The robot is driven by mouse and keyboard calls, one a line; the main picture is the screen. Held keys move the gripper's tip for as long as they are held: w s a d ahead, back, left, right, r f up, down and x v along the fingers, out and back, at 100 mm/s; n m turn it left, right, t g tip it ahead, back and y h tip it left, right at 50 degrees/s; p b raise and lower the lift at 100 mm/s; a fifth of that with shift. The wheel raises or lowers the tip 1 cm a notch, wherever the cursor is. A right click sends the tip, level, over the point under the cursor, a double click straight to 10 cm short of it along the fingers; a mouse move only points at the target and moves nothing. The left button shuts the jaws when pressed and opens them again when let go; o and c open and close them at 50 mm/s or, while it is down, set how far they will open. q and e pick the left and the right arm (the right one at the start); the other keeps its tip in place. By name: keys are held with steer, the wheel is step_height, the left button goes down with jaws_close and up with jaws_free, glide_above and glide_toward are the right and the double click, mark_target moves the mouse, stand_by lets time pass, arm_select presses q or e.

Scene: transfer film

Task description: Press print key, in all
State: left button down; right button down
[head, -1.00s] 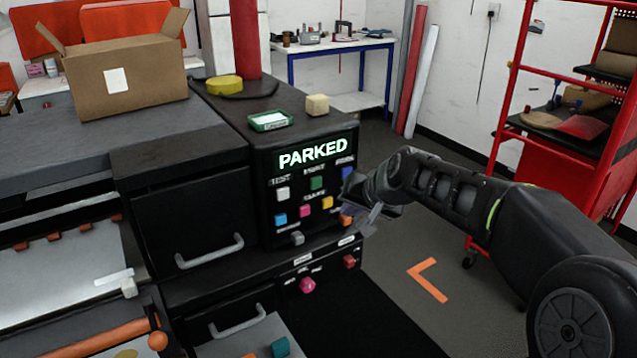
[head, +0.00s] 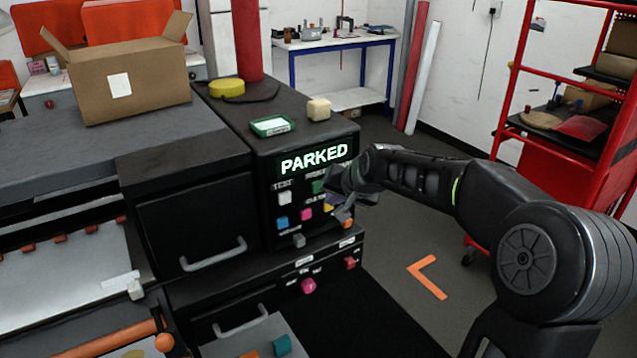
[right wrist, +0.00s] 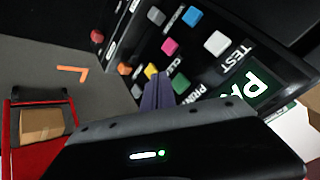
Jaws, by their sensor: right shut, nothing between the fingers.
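The control panel (head: 262,205) is a black upright box with a lit display (head: 314,159) reading PARKED. The green key (head: 318,187) is in its upper row, right of the white key (head: 285,198), partly hidden by my gripper. In the right wrist view the green key (right wrist: 188,92) has a label beside it that reads PRINT, partly cut off. My right gripper (head: 343,212) is shut and empty, in front of the panel's right side. In the right wrist view its fingers (right wrist: 158,88) lie beside the green key; contact cannot be told. My left gripper is not in view.
A cardboard box (head: 130,80) stands back left. A red rack (head: 500,150) stands right, with open floor between.

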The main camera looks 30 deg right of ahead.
steer(key=shift+w, duration=1.05)
stand_by(1.3)
steer(key=shift+w, duration=0.4)
steer(key=shift+w, duration=0.5)
stand_by(0.6)
steer(key=shift+s, duration=0.9)
steer(key=shift+s+b, duration=0.1)
steer(key=shift+b, duration=0.2)
